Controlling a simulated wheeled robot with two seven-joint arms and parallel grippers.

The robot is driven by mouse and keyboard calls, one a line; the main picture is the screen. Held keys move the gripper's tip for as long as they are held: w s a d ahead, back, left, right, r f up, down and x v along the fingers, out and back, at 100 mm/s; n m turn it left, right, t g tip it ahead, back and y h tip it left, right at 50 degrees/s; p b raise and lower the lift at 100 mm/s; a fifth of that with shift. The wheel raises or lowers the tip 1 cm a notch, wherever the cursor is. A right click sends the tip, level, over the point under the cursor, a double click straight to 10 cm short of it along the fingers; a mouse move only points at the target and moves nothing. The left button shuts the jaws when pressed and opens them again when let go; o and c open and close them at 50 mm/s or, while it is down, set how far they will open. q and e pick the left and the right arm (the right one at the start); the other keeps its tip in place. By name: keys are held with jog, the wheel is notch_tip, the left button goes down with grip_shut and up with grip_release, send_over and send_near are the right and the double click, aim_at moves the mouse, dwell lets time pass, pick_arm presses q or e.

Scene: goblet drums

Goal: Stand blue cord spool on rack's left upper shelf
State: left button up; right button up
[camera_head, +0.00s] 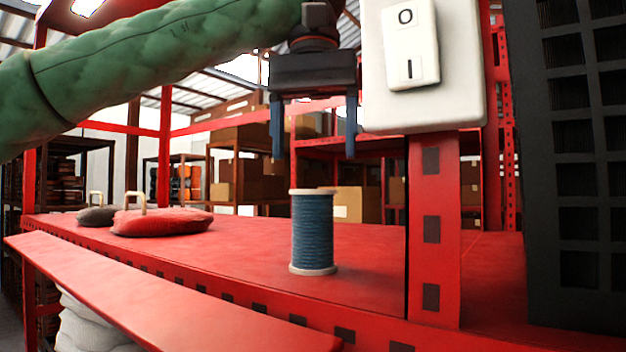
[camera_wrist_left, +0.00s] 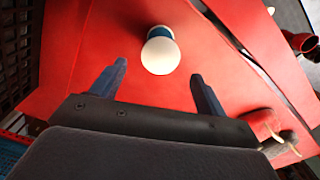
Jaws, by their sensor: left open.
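The blue cord spool (camera_head: 313,232) stands upright on the red rack's upper shelf (camera_head: 240,250), left of the red post (camera_head: 434,230). Its end discs are pale. My left gripper (camera_head: 314,150) hangs above the spool, pointing down, open and empty, with clear space between fingertips and spool top. In the left wrist view the spool's white top (camera_wrist_left: 160,55) shows just beyond the two blue fingers (camera_wrist_left: 157,82) and apart from them. My right gripper is in neither view.
A red cushion-like bag (camera_head: 162,222) with a pale handle and a dark grey one (camera_head: 97,214) lie at the shelf's left. A white switch box (camera_head: 424,65) sits on the post. A black grille (camera_head: 580,170) stands at right. A red lip (camera_head: 150,300) runs along the front.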

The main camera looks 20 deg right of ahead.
pick_arm(q)
jog(key=shift+r, duration=2.6)
jog(key=shift+a, duration=0.1)
